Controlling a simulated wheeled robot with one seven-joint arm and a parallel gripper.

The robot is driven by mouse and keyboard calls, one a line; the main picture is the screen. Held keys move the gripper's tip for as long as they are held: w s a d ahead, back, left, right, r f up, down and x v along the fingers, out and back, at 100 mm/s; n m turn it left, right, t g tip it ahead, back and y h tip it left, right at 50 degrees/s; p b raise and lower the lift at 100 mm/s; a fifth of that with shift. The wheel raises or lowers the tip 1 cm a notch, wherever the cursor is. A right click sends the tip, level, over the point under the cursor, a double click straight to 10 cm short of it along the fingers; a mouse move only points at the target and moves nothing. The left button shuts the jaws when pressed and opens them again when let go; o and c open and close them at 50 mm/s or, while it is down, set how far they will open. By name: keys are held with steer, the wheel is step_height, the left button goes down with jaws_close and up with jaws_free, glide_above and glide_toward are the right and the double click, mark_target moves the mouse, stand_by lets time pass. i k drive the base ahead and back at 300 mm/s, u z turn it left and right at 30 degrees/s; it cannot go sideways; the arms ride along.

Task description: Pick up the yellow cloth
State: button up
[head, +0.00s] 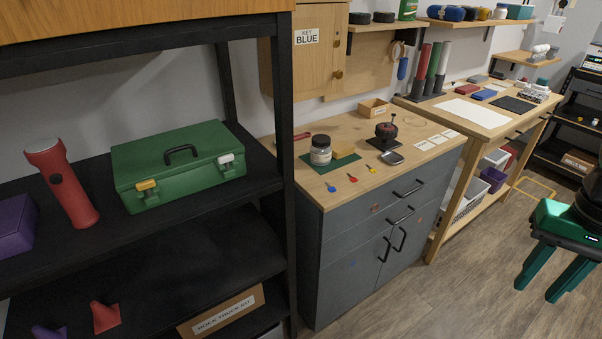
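A small folded yellow piece (344,153), which looks like the yellow cloth, lies on the wooden top of the grey cabinet. It is at the edge of a dark green mat (322,167), just right of a lidded jar (320,150). My gripper (549,281) has green fingers and hangs at the right edge of the head view, above the floor. Its fingers are apart with nothing seen between them. It is well to the right of the cloth and does not touch it.
The cabinet top (400,188) also holds a dark round device (386,134), a small wooden box (373,108) and small coloured keys. A black shelf with a green toolbox (180,165) and red flashlight (62,183) stands at left. Floor is open before the cabinet.

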mark_target(341, 149)
steer(key=u, duration=0.3)
steer(key=k, duration=0.6)
steer(key=z, duration=0.5)
steer(key=i, duration=1.9)
steer(key=u, duration=0.7)
